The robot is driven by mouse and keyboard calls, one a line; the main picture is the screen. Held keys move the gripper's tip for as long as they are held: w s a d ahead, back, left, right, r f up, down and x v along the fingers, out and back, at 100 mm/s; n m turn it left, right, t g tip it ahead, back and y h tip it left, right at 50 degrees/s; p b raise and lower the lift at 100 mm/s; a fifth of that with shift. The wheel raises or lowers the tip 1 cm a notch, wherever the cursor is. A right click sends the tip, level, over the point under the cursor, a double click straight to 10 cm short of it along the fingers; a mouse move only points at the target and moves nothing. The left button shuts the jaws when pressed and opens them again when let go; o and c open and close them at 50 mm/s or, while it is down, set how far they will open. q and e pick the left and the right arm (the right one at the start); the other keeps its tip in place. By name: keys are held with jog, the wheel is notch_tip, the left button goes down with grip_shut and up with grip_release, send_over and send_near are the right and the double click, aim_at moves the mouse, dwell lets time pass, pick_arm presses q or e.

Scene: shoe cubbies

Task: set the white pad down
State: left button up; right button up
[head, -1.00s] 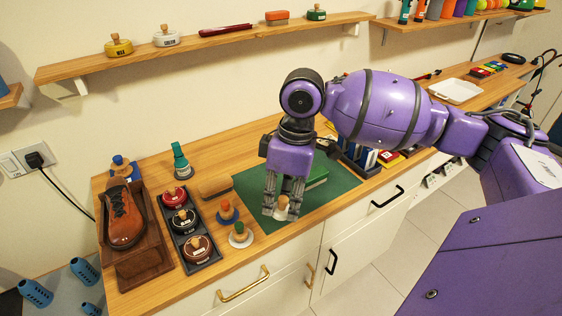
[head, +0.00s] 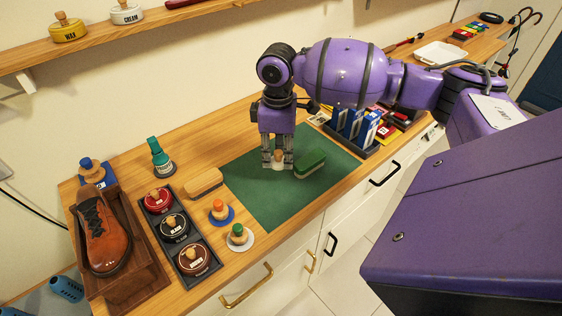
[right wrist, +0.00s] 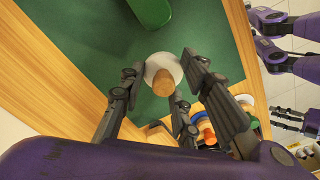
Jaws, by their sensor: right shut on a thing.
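The white pad (right wrist: 155,57) is a round white disc with a wooden knob, seen over the green mat (head: 262,205). In the head view the pad (head: 277,166) shows low between the fingers of my right gripper (head: 277,158). That gripper, pointing down, is shut on the pad's knob; its fingers also show in the right wrist view (right wrist: 166,82). Whether the pad touches the mat I cannot tell. My left gripper (right wrist: 290,118) seems to show small at the right edge of the right wrist view; its opening is unclear.
A green-topped brush (head: 309,163) lies close to the right of the pad. Blue boxes (head: 352,125) stand behind it. Two knobbed pads, blue (head: 221,215) and white with a green top (head: 239,238), stand left of the mat. The front of the mat is clear.

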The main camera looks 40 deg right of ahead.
aim_at(282, 162)
jog(key=d+f, duration=0.1)
jog(key=w+d+f, duration=0.1)
jog(key=shift+w+f, duration=0.2)
jog(key=shift+f, duration=0.2)
notch_tip(282, 162, down, 4)
jog(key=shift+w+d+r, duration=0.15)
jog(key=shift+r, duration=0.1)
jog(key=o, duration=1)
jog(key=shift+o, duration=0.2)
notch_tip(282, 162, up, 12)
